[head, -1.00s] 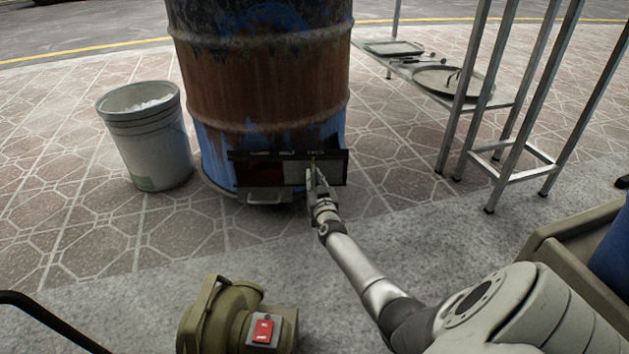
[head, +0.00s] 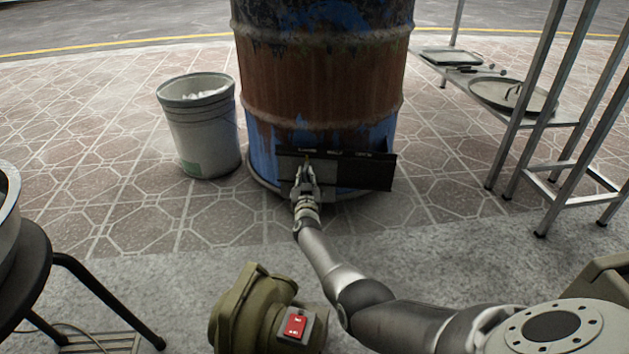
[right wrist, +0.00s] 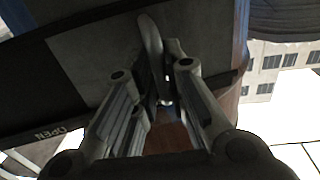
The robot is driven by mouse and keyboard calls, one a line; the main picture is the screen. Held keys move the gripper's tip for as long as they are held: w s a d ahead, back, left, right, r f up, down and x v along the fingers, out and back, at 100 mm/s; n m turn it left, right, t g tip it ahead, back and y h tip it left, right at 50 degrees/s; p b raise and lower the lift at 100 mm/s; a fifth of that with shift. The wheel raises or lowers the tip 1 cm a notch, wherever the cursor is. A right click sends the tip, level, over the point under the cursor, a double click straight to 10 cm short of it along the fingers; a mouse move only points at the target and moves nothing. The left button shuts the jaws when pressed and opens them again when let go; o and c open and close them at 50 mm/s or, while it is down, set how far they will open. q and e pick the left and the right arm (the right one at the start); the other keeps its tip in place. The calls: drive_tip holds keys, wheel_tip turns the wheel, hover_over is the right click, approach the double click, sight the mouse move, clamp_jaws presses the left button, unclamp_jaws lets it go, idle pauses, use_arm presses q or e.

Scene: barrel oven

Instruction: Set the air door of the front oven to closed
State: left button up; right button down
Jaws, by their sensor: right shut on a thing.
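The front oven is a rusty blue barrel (head: 320,85). Low on its front is a dark slide frame (head: 365,172) with faint labels on its top edge. The air door, a grey plate (head: 323,172), sits at the left end of the frame, over the place of the opening. My right gripper (head: 304,176) is shut on the door's handle. In the right wrist view the curved handle (right wrist: 152,45) stands between the fingers (right wrist: 160,90), with the plate (right wrist: 95,62) behind and an OPEN label (right wrist: 52,133) at lower left. The left gripper is out of view.
A bucket (head: 200,130) stands left of the barrel. An olive blower (head: 245,310) with a red switch is in front, near my right arm. A metal rack (head: 560,120) stands at right, and a black stool (head: 30,270) at left.

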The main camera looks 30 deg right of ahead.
drive_tip(key=shift+w+a, duration=0.2)
drive_tip(key=shift+a, duration=0.2)
drive_tip(key=c, duration=1.5)
unclamp_jaws()
drive_tip(key=shift+w+a, duration=0.15)
